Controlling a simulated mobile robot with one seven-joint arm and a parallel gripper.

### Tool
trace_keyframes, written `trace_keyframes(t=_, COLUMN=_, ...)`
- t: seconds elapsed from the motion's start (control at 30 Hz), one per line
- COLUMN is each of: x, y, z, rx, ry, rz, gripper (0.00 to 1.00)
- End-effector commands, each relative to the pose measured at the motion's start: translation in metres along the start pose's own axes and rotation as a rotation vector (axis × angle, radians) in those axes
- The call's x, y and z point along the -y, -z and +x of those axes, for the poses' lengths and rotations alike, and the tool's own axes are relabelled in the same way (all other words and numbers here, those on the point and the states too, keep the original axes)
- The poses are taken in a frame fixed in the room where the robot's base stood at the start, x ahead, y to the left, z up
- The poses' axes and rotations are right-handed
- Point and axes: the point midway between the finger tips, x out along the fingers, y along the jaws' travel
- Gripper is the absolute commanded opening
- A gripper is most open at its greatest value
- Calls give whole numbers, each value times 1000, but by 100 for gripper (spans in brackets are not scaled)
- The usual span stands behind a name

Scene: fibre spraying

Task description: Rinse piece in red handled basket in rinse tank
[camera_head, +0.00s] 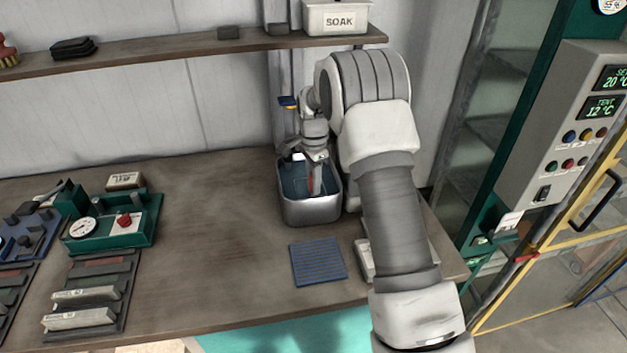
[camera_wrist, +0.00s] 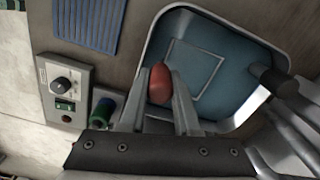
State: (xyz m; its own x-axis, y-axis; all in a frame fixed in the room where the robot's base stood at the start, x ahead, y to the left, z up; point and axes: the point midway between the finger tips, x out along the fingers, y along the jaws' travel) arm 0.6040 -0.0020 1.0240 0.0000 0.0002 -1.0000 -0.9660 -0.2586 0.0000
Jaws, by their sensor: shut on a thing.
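The rinse tank (camera_head: 312,212) is a metal tub of blue water on the bench, below my arm. It fills the upper right of the wrist view (camera_wrist: 238,45). My gripper (camera_head: 313,162) points down into the tub. In the wrist view my gripper (camera_wrist: 160,80) is shut on a red handle (camera_wrist: 159,87), which stands upright between the fingertips. A red handle also shows in the tub in the head view (camera_head: 311,181). The basket body and the piece cannot be made out; a pale square outline shows in the water.
A blue ribbed mat (camera_head: 318,262) lies in front of the tub. A grey control box (camera_wrist: 65,92) with a knob stands beside it. A SOAK container (camera_head: 338,18) is on the shelf. The middle bench is clear.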

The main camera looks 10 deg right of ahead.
Motion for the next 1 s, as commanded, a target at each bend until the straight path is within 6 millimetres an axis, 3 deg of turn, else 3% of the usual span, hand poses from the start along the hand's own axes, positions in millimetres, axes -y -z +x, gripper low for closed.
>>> trace_keyframes(t=0.17, x=0, y=0, z=7, rx=0, ry=1, rz=0, gripper=0)
trace_keyframes(t=0.63, x=1, y=0, z=-16, rx=0, ry=2, rz=0, gripper=0)
trace_keyframes(t=1.0, x=0, y=0, z=4, rx=0, ry=0, rz=0, gripper=0)
